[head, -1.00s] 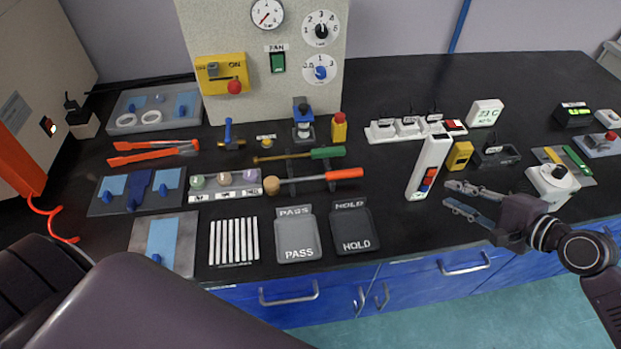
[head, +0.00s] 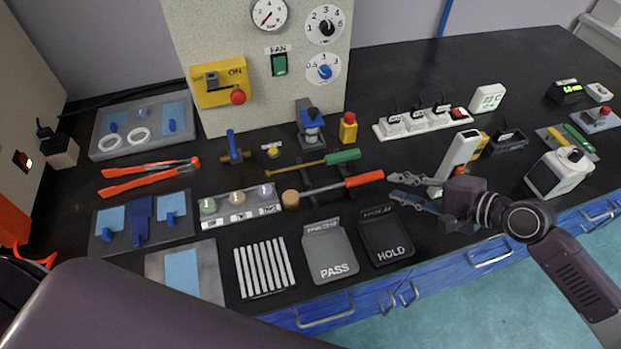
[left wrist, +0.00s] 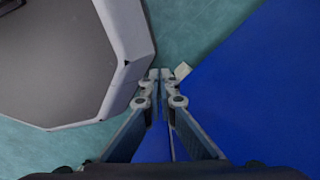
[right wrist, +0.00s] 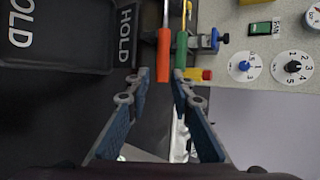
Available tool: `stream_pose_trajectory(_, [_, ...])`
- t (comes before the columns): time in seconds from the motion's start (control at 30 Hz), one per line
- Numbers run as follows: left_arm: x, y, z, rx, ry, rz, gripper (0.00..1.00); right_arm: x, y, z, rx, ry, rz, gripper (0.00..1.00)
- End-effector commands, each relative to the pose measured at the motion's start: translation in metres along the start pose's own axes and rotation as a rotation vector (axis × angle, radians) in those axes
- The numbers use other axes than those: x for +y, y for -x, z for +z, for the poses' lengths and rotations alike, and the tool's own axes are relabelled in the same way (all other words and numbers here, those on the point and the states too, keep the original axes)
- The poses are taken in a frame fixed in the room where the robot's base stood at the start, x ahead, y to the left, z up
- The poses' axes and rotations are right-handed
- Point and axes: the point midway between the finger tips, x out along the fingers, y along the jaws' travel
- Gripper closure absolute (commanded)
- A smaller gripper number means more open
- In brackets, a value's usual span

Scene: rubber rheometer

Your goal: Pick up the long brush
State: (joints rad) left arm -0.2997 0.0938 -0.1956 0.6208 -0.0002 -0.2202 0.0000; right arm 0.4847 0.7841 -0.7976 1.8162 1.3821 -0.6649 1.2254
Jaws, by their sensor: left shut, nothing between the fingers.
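Two long tools lie side by side on a dark rack. The other has a green handle (head: 343,156) and a thin brass-coloured end (head: 284,167). I cannot tell for certain which is the long brush. My right gripper (head: 391,185) is open and empty, just right of the orange handle's end. In the right wrist view the orange handle (right wrist: 165,60) and green handle (right wrist: 181,48) lie ahead of its fingers, apart from them. My left gripper (left wrist: 161,76) is shut and empty, over the floor beside a blue surface.
PASS tray (head: 330,262) and HOLD tray (head: 388,246) lie in front of the rack. A power strip (head: 420,122) and a white upright device (head: 456,155) stand near my right gripper. A blue-topped device (head: 311,128) and red-topped yellow button (head: 348,128) stand behind the handles.

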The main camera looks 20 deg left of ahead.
Motion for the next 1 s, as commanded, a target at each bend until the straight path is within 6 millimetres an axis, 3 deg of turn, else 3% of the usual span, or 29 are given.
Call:
stream_pose_trajectory(0.17, [0.005,0.001,-0.001,0.001,0.002,0.006,1.00,0.000,-0.005,0.000,-0.001,-0.001,-0.001,0.79])
stream_pose_trajectory(0.47, [0.023,0.006,-0.005,0.005,0.001,0.027,1.00,-0.002,-0.035,-0.001,0.000,-0.001,-0.001,0.79])
stream_pose_trajectory(0.73, [0.015,0.011,-0.004,0.003,-0.001,0.018,1.00,-0.003,-0.071,-0.004,-0.001,-0.001,-0.001,0.79])
stream_pose_trajectory(1.0, [0.010,0.011,-0.003,0.002,0.002,0.011,1.00,-0.002,-0.078,-0.004,0.000,-0.001,0.000,0.79])
